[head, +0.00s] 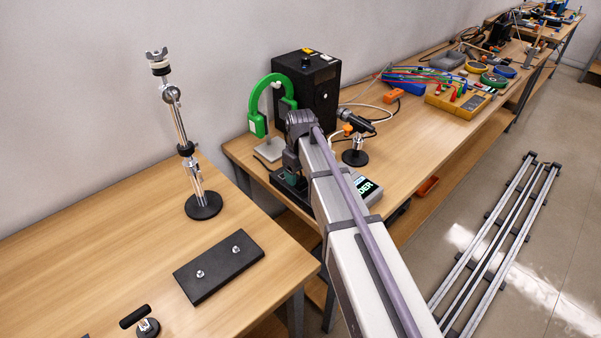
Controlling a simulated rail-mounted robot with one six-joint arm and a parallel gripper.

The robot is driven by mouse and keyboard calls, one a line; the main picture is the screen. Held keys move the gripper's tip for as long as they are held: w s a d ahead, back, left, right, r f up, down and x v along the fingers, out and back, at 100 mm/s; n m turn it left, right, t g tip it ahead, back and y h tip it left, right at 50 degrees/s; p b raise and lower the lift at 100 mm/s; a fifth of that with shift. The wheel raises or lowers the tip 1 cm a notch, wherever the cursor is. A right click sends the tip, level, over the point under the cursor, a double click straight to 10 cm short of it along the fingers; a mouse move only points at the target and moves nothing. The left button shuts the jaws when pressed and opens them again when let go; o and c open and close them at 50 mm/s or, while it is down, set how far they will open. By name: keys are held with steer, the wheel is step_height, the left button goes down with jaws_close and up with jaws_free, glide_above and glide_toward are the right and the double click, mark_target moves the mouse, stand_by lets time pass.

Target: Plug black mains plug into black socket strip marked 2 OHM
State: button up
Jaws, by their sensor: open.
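My arm reaches out over the middle bench, and my gripper (290,181) hangs from its wrist at the front left of that bench. The gripper is open, but it is small and partly covered by my arm, so the fingertips are not clear. A dark, low object (297,200) lies under and beside it, and I cannot tell whether this is the socket strip. I cannot make out the black mains plug or any 2 OHM marking; my arm hides part of this area.
A black box (318,92), a green horseshoe-shaped piece (255,122), a microphone on a stand (354,155) and a grey lettered device (365,190) surround the wrist. The near table holds a jointed stand (203,206) and a black plate with two metal knobs (220,268). A gap separates the tables.

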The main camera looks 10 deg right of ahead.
step_height(320, 180, up, 8)
steer(key=p, duration=0.6)
steer(key=shift+f, duration=0.3)
